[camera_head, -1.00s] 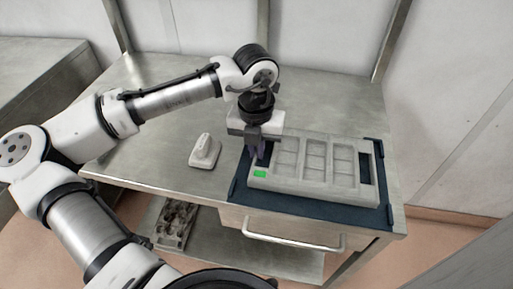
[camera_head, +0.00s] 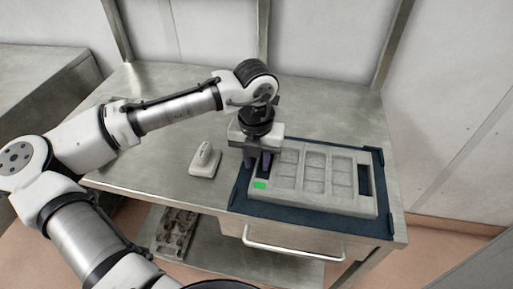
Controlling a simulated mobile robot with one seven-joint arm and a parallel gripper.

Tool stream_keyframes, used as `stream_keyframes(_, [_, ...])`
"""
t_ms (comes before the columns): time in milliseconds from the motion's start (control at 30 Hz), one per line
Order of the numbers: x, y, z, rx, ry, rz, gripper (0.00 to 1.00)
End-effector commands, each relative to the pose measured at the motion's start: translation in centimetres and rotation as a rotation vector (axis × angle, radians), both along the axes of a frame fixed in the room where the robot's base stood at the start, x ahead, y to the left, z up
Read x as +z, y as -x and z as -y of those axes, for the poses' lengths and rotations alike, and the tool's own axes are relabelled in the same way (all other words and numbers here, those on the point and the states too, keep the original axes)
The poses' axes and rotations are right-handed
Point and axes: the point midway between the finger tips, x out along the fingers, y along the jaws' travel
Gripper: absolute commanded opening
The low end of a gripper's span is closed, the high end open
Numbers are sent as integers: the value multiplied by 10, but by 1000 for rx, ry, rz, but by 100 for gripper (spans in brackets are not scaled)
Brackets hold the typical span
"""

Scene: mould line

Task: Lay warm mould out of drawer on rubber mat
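The grey mould (camera_head: 315,200), with several rectangular cavities and a green patch at its near left corner, lies on the dark blue rubber mat (camera_head: 300,216) on the metal table. It looks flat and sits within the mat's corner pieces. My gripper (camera_head: 257,163) points down at the mould's left end, its two dark fingers apart. I cannot tell whether a finger still touches the mould's end bar. The drawer (camera_head: 285,240) under the table top, with a bar handle, looks shut.
A small white device (camera_head: 205,160) stands on the table just left of the mat. A shelf below holds a dark tray with several pieces (camera_head: 176,232). The table's back and left are clear. Another metal counter (camera_head: 35,85) stands at the left.

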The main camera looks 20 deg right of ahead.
Motion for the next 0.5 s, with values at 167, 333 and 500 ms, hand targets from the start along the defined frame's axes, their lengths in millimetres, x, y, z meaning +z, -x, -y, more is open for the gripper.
stream_keyframes(167, [24, -1, 0, 0, 3, 2, 28])
stream_keyframes(333, [62, -1, 0, -1, 3, 1, 28])
stream_keyframes(500, [96, -1, 0, -2, 3, 1, 28])
